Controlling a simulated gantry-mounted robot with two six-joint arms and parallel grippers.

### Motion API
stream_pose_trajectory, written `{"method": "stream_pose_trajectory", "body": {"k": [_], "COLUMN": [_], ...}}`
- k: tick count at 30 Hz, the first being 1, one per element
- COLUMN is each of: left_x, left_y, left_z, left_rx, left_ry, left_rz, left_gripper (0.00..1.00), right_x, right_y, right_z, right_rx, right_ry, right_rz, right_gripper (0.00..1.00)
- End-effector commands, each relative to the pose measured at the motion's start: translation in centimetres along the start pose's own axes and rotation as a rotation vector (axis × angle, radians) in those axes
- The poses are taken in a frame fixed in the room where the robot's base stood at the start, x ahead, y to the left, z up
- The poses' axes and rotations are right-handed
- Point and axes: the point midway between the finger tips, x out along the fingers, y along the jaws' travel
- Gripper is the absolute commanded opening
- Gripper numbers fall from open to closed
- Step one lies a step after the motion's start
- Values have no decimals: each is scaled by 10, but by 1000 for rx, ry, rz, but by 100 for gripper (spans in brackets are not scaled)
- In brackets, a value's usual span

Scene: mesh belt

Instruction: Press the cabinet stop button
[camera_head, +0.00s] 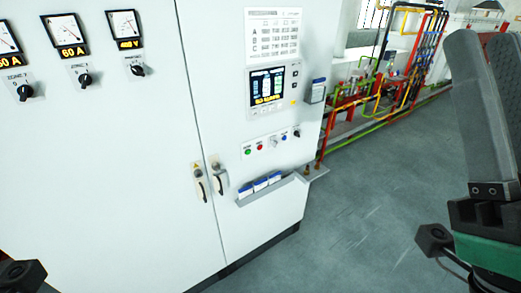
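The grey-white cabinet (225,90) fills the left and middle of the view. On its right door is a small button panel (272,143). The panel carries a green button (248,152), a red button (260,147), a pale knob, a blue one and a black switch (297,133). Their labels are too small to read. My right gripper (485,75) is at the right edge, apart from the cabinet, with dark fingers pointing up. The fingers overlap in this view, so their gap is unclear. Of my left arm only a dark part shows at the lower left corner.
A display (274,88) sits above the buttons. A shelf with blue-white booklets (260,186) juts out below them. Door handles (218,180) stand left of it. Gauges and knobs are at the upper left. Coloured pipes (375,95) run behind. Grey floor (365,210) is clear.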

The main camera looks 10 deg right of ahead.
Motion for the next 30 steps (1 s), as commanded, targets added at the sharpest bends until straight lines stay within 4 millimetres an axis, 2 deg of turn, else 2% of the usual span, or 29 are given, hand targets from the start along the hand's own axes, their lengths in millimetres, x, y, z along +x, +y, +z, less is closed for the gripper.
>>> {"method": "stream_pose_trajectory", "body": {"k": [1,6,30], "left_x": [0,0,0], "left_y": [0,0,0], "left_z": [0,0,0], "left_rx": [0,0,0], "left_ry": [0,0,0], "left_rz": [0,0,0], "left_gripper": [50,50,50], "right_x": [0,0,0], "right_y": [0,0,0], "right_z": [0,0,0], "right_rx": [0,0,0], "right_ry": [0,0,0], "right_rz": [0,0,0], "right_gripper": [28,0,0]}}
